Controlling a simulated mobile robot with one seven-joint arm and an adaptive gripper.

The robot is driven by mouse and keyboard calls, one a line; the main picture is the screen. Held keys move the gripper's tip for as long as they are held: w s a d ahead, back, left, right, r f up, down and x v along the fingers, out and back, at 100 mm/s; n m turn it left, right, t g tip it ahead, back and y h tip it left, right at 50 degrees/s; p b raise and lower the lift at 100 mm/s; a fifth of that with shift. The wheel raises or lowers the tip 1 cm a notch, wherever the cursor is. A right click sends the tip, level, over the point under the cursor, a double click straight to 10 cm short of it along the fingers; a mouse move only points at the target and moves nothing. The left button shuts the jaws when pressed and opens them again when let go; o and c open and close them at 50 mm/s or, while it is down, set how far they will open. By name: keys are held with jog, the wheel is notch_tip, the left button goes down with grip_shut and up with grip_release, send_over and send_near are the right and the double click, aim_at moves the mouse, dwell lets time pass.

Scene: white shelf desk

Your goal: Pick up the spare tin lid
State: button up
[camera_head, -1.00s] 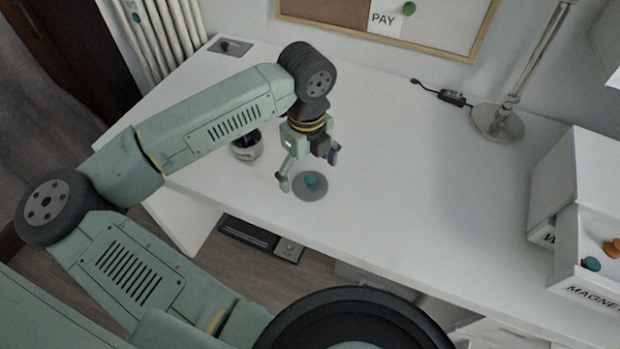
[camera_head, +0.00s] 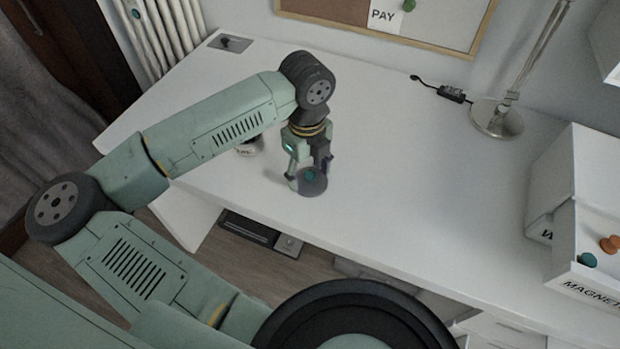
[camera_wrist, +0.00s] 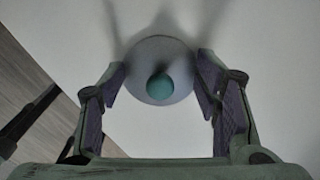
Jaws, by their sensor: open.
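The spare tin lid is a round grey disc (camera_wrist: 146,52) with a teal knob (camera_wrist: 159,87) at its middle. It lies on the white desk near the front edge. My gripper (camera_wrist: 162,85) is open, with one finger on each side of the lid in the wrist view, and the knob lies between the fingertips. In the head view my gripper (camera_head: 308,180) is over the lid (camera_head: 313,186), and its fingers hide part of it. I cannot tell whether the fingers touch the lid.
A small cup (camera_head: 250,147) stands behind my arm. A lamp base (camera_head: 497,118) is at the back right. White boxes (camera_head: 585,200) with round magnets stand at the right. The middle of the desk (camera_head: 420,170) is clear. The desk's front edge is close to the lid.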

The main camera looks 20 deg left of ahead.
jog(key=shift+s+f, duration=0.1)
jog(key=shift+f, duration=0.05)
jog(key=c, duration=0.8)
jog(key=c, duration=0.3)
